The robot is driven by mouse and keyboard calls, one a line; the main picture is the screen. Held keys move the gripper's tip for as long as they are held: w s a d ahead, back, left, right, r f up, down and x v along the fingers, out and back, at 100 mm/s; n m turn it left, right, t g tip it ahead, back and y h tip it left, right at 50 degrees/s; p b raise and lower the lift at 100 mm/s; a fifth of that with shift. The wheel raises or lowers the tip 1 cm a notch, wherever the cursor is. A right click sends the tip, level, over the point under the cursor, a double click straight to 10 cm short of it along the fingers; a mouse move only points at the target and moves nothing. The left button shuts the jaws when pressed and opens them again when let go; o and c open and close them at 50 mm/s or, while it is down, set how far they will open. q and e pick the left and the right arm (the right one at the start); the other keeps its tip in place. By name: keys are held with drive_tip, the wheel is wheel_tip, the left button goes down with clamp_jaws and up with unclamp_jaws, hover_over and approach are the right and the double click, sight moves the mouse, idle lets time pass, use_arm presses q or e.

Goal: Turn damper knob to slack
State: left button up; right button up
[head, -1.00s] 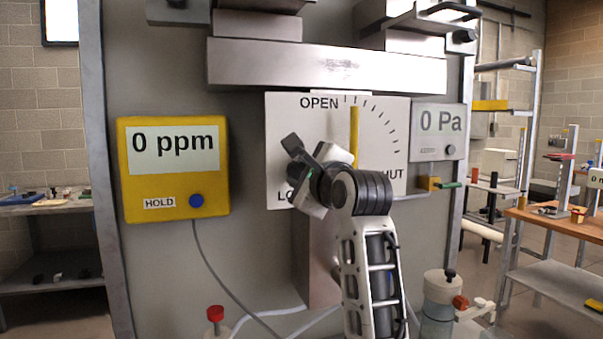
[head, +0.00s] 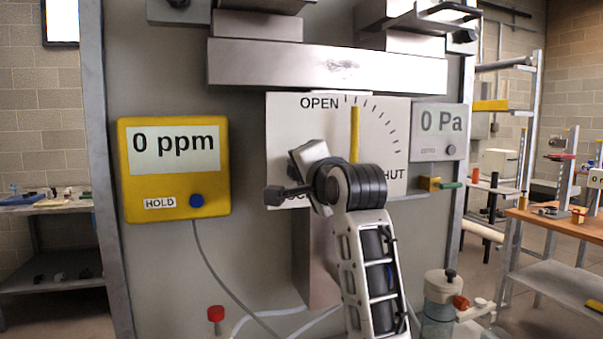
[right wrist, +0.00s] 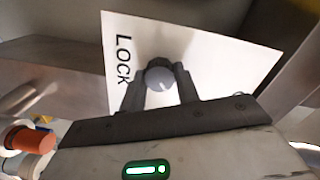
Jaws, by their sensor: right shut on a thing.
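The damper plate (head: 385,180) is white, with OPEN at the top, SHUT partly covered at the right and a lower-left word mostly covered. A yellow pointer (head: 354,135) stands upright on it near the scale's left end. In the right wrist view the plate reads LOCK beside a round grey knob (right wrist: 158,77) with a light mark. My right gripper (right wrist: 160,88) is shut on this knob, one finger on each side. In the head view my right gripper (head: 315,182) covers the plate's lower left and hides the knob. My left gripper is out of view.
A yellow meter reading 0 ppm (head: 175,180) hangs left of the plate. A grey gauge reading 0 Pa (head: 438,130) is at its right. A metal duct (head: 325,65) crosses above. A red-capped item (head: 216,314) and a jar (head: 440,300) stand low in front.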

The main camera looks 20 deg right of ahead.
drive_tip(key=shift+f+n+h, duration=0.15)
drive_tip(key=shift+n+h, duration=0.15)
drive_tip(key=shift+n, duration=3)
drive_tip(key=o, duration=1)
drive_tip(key=shift+c, duration=0.2)
